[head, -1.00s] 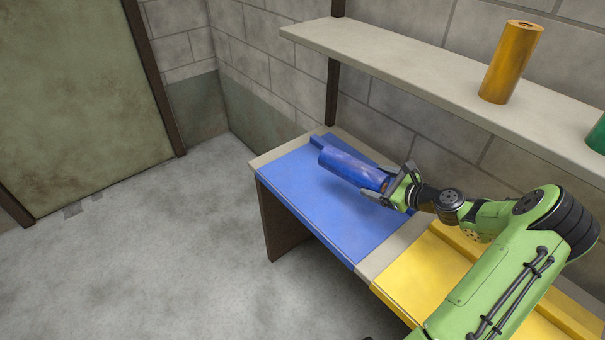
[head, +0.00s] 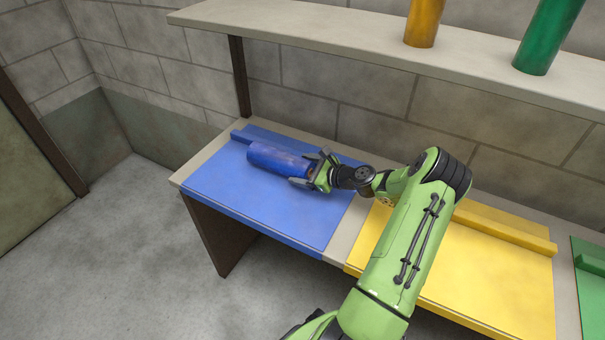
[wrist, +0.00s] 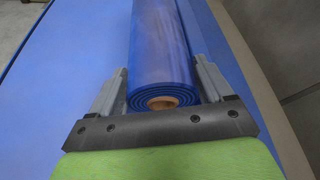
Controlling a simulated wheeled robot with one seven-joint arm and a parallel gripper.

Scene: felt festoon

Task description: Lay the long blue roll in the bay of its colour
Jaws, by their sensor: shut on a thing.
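The long blue roll (head: 278,160) lies lengthwise over the blue bay (head: 255,205), near the blue raised strip at its back. My gripper (head: 318,170) is shut on the roll's right end. In the wrist view the blue roll (wrist: 160,45) runs away from me between the two grey fingers (wrist: 160,90), its cardboard core facing me. Blue surface shows on its left side in that view. I cannot tell whether the roll touches the bay's surface; its far end is out of the wrist view.
A yellow bay (head: 480,270) adjoins to the right, past a pale divider, with a green bay (head: 592,262) beyond. A shelf (head: 330,37) above holds an orange roll (head: 424,20) and a green roll (head: 548,38). Open floor lies at the left.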

